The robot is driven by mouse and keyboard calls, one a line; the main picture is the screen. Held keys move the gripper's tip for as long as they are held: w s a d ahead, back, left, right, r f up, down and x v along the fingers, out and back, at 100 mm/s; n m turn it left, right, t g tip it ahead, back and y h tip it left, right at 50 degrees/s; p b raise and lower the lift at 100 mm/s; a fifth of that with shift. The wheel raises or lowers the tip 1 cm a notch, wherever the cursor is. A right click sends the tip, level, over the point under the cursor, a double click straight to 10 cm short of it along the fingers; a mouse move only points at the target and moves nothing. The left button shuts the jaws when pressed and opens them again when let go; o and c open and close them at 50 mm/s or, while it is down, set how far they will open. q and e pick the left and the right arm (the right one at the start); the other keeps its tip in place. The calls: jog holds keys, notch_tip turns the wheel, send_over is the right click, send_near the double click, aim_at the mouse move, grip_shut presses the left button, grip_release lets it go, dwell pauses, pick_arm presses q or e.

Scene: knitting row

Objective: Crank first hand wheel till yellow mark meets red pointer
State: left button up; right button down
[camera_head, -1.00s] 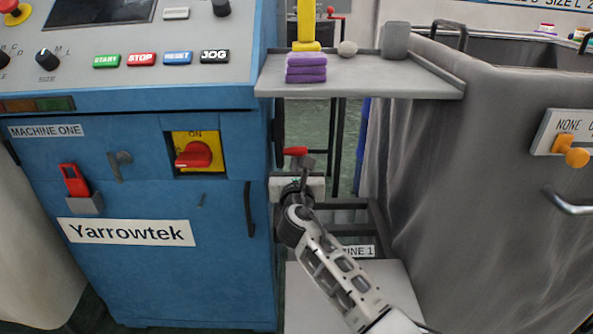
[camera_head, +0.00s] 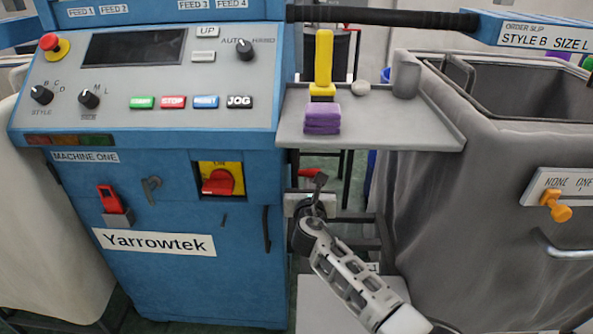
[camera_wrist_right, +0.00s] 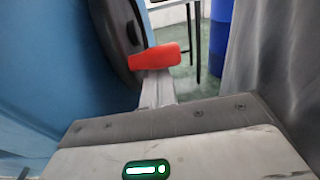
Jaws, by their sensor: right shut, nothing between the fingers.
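The first hand wheel is a dark disc (camera_wrist_right: 116,38) on the right side of the blue machine marked MACHINE ONE; the right wrist view shows it nearly edge-on. A rounded red piece (camera_wrist_right: 155,57) stands out beside it, just beyond my fingers; I cannot tell whether it is the wheel's handle or the pointer. It also shows small in the head view (camera_head: 307,172). My right gripper (camera_head: 320,180) is shut and empty, close to the red piece; contact cannot be told. No yellow mark can be made out on the wheel. My left gripper is out of view.
A grey shelf (camera_head: 400,133) with purple folded cloth (camera_head: 322,119) and a yellow upright piece (camera_head: 323,58) juts out above my right gripper. A grey bin (camera_head: 480,160) stands to the right. The gap between machine and bin is narrow.

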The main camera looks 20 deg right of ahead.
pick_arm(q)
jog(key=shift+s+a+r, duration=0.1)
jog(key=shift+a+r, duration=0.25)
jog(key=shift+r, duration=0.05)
